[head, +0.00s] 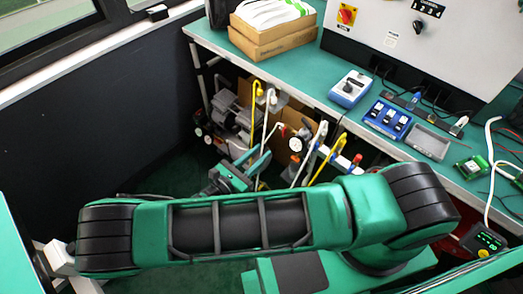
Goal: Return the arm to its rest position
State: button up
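My arm (240,225) stretches across the lower part of the head view. It is green with black ribbed joints at its left and right ends. I see no gripper fingers, so I cannot tell whether my gripper is open or shut. A green and grey part (238,176) shows just beyond the arm, low among the pipes. I cannot tell whether it is part of my arm or a thing of the place. My arm hides the floor and whatever is behind it.
A green-topped bench (313,84) runs along the right, with a cardboard box (272,42), a blue meter (350,89), a grey tray (428,141) and a control panel (420,40). Pipes with yellow and white handles (262,118) and a gauge (296,144) stand below. A dark wall (90,110) is left.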

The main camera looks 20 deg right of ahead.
jog(key=shift+d, duration=0.1)
dwell(0.4)
jog(key=w+d+r+m+g+y, duration=0.3)
jog(key=d+r+m+g+y, duration=0.75)
jog(key=r+m, duration=0.5)
jog(key=s+d+r+m+t+y, duration=0.25)
jog(key=r+m, duration=0.25)
jog(key=r, duration=0.3)
jog(key=s+d+r+m+t+y, duration=0.2)
jog(key=s+d+r+m, duration=0.15)
jog(key=r, duration=0.55)
jog(key=s+d+f+m+g, duration=0.1)
jog(key=s+d+m+g, duration=0.1)
jog(key=s+d, duration=0.4)
jog(key=s+d+f+m+g, duration=0.1)
jog(key=s+d+m, duration=0.4)
jog(key=s, duration=0.5)
jog(key=shift+s+d+g, duration=0.3)
jog(key=shift+d+g, duration=0.15)
jog(key=shift+g, duration=0.15)
